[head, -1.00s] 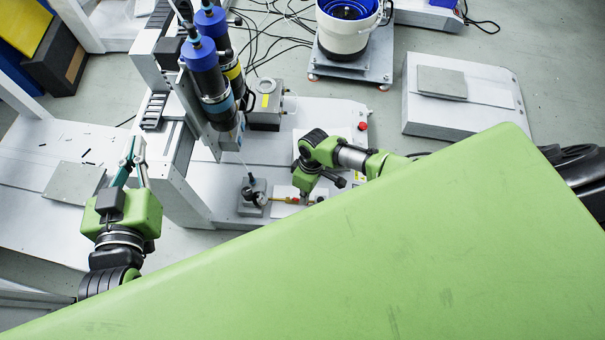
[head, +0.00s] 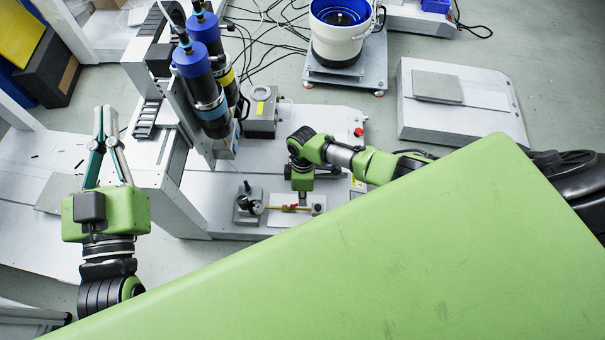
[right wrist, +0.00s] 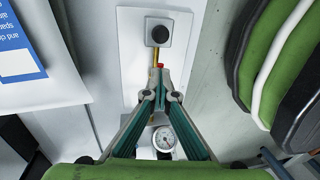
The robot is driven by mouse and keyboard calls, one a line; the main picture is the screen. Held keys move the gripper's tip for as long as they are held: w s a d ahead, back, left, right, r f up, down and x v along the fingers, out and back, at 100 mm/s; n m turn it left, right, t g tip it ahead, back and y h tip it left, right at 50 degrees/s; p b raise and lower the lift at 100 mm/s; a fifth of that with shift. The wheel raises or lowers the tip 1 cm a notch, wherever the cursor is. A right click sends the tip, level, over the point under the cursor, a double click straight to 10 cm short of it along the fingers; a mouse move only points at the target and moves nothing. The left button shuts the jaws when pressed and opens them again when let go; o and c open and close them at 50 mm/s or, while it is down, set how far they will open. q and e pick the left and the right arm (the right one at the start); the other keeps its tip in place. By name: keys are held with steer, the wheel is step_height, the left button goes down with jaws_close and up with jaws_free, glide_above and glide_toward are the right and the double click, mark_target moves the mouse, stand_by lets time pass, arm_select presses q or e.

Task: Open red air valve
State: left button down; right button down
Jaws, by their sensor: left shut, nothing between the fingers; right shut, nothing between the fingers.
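The red air valve (head: 291,208) sits on a thin brass pipe on the bench, between a round pressure gauge (head: 255,207) and a small grey block with a black knob (head: 318,205). My right gripper (head: 303,203) points down just beside the valve. In the right wrist view its fingertips (right wrist: 160,74) are together over the brass pipe (right wrist: 158,84), with a small bit of red showing just past them. Most of the valve is hidden there. The gauge (right wrist: 164,138) shows between the fingers. My left gripper (head: 105,112) is shut and empty, far left of the valve.
A machine with blue-capped cylinders (head: 205,85) stands left of the valve. A grey box (head: 262,112) and a red button (head: 359,132) are behind it. A white feeder with a blue bowl (head: 342,30) stands at the back. A low grey platform (head: 460,110) is at right.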

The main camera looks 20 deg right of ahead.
steer(key=c, duration=2.8)
jaws_free()
steer(key=shift+s+d+f, duration=0.2)
steer(key=shift+f, duration=0.05)
steer(key=o, duration=0.6)
steer(key=shift+w+a, duration=0.1)
steer(key=shift+r, duration=0.1)
steer(key=shift+w+r, duration=0.2)
steer(key=shift+r, duration=0.2)
steer(key=r, duration=0.3)
steer(key=w+r, duration=0.1)
steer(key=r, duration=0.3)
steer(key=d+r, duration=0.1)
steer(key=r, duration=0.3)
steer(key=shift+w, duration=0.4)
steer(key=shift+s+f, duration=0.1)
